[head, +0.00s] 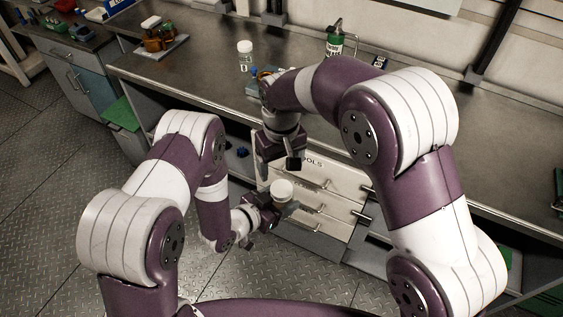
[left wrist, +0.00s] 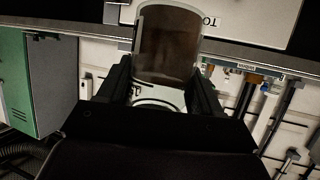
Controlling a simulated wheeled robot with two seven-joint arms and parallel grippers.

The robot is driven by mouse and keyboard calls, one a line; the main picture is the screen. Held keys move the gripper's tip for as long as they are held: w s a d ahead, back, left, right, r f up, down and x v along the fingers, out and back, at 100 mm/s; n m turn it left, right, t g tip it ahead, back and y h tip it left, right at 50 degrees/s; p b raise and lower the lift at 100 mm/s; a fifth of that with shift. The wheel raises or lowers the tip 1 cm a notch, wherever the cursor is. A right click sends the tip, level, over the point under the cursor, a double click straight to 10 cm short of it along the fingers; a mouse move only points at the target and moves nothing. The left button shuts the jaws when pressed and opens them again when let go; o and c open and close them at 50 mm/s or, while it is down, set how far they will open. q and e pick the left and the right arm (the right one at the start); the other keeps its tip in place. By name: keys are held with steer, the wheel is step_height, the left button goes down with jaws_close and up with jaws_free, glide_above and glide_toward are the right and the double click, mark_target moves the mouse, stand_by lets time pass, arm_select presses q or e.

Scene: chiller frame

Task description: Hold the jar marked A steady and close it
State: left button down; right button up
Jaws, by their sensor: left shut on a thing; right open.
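My left gripper (head: 277,208) is the lower one and is shut on a jar with a round white top (head: 282,188), held upright in front of the drawers. In the left wrist view the jar (left wrist: 167,45) is clear with dark brown contents, between the two fingers (left wrist: 160,90). Part of a dark marking shows near the fingers, but I cannot read the letter. I cannot tell whether the white top is a seated lid. My right gripper (head: 278,164) is open and empty, pointing down just above the white top and apart from it.
A white-topped jar marked D (head: 245,56) stands on the grey bench (head: 200,75). A green canister (head: 335,43) stands behind, and a tray with amber jars (head: 158,38) is at the left. White drawers (head: 325,190) with projecting handles lie close behind my grippers.

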mark_target(282, 188)
steer(key=n, duration=0.4)
steer(key=shift+r+n, duration=0.1)
steer(key=shift+n, duration=0.2)
steer(key=n, duration=0.4)
steer(key=shift+r, duration=0.1)
steer(key=n, duration=0.4)
steer(key=shift+s, duration=0.1)
steer(key=n, duration=0.7)
steer(key=shift+d, duration=0.1)
steer(key=n, duration=0.6)
steer(key=shift+s, duration=0.1)
steer(key=shift+f, duration=3.95)
